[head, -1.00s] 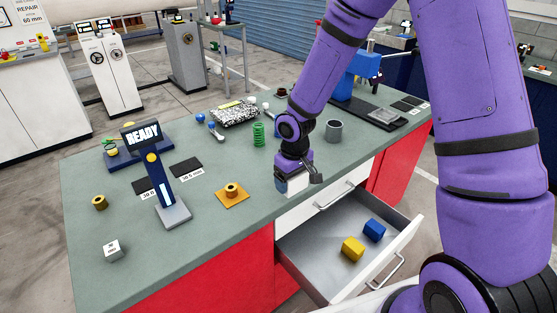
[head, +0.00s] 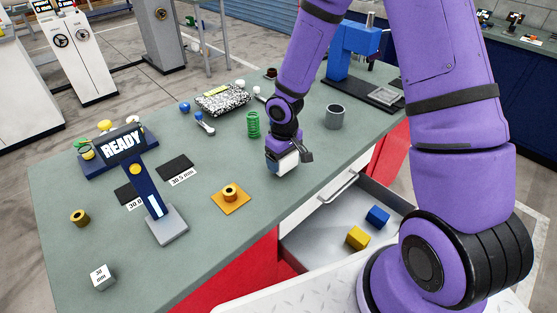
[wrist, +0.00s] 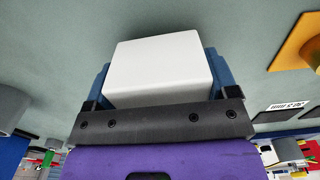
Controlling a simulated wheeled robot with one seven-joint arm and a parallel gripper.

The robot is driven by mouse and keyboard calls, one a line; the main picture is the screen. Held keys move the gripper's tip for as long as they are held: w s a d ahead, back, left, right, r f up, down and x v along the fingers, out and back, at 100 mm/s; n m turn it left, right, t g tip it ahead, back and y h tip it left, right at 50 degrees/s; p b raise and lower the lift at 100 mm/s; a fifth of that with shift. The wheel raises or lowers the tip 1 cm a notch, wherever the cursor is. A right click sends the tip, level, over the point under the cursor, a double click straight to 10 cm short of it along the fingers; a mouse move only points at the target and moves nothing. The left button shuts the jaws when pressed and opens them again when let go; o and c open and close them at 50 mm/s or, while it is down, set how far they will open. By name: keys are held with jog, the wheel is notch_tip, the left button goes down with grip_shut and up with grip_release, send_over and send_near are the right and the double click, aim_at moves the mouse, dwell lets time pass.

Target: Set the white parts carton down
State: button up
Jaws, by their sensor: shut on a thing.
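The white parts carton (wrist: 158,72) is a plain white block held between the blue fingers of my gripper (wrist: 158,85). In the head view the carton (head: 287,163) shows at the tip of my gripper (head: 283,160), over the green-grey bench top (head: 255,205) near its front edge, above the drawer. My gripper is shut on it. I cannot tell whether the carton's underside touches the bench top.
The open drawer (head: 318,247) holds a yellow block (head: 357,238) and a blue block (head: 377,217). An orange pad with a brass spool (head: 230,193) lies to the left. A green spring (head: 253,125) and a grey cup (head: 334,117) stand behind. Bare bench surrounds the carton.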

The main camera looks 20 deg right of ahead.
jog(key=shift+d+f, duration=0.1)
jog(key=shift+f, duration=0.45)
jog(key=o, duration=0.9)
jog(key=shift+f, duration=0.15)
jog(key=shift+o, duration=0.2)
notch_tip(320, 180, up, 13)
jog(key=shift+f, duration=0.2)
